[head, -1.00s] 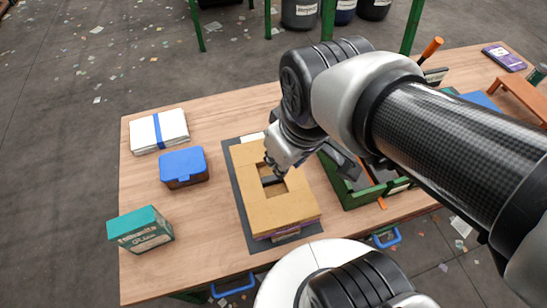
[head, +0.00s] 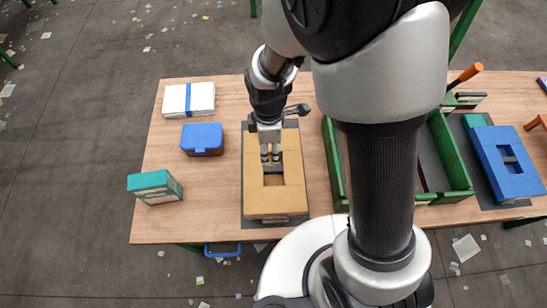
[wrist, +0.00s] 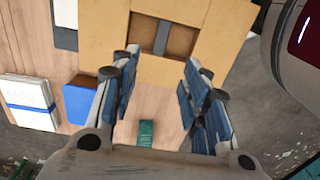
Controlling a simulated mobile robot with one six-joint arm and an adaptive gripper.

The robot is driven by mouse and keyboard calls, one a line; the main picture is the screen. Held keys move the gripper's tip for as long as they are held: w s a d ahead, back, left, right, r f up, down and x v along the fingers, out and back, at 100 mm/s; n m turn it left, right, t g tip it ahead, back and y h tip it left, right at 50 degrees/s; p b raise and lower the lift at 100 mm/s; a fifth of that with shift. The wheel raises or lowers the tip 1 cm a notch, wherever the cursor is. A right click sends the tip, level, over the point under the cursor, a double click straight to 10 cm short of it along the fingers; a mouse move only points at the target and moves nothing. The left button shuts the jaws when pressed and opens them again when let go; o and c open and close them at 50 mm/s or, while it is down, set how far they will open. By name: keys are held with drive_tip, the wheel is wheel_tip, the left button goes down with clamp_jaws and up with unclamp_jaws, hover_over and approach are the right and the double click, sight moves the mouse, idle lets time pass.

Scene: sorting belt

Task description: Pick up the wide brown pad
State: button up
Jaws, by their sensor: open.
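The wide brown pad (head: 288,201) lies flat on a dark grey mat (head: 296,132) on the wooden table. It is tan, with a rectangular opening in its middle. My gripper (head: 270,158) points down over the far part of that opening, empty between its fingers. I cannot tell its exact height above the pad. In the wrist view the pad (wrist: 105,35) fills the top, with a grey bar crossing its opening. My gripper (wrist: 158,62) shows there with its two blue-grey fingers wide apart. What lies beneath the pad is mostly hidden.
Left stand a white bundle with a blue band (head: 202,98), a blue-lidded box (head: 202,138) and a teal box (head: 154,186). Right is a green crate (head: 458,150), then a blue pad (head: 496,153). An orange-handled tool (head: 465,75) sits by the crate. Bare table lies left of the pad.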

drive_tip(key=b, duration=0.2)
hover_over(273, 168)
drive_tip(key=f, duration=0.8)
drive_tip(key=shift+a, duration=0.35)
drive_tip(key=f, duration=0.1)
drive_tip(key=f+b, duration=0.1)
drive_tip(key=f, duration=0.1)
drive_tip(key=f+b, duration=0.1)
drive_tip(key=f, duration=0.1)
drive_tip(key=shift+d, duration=0.4)
clamp_jaws()
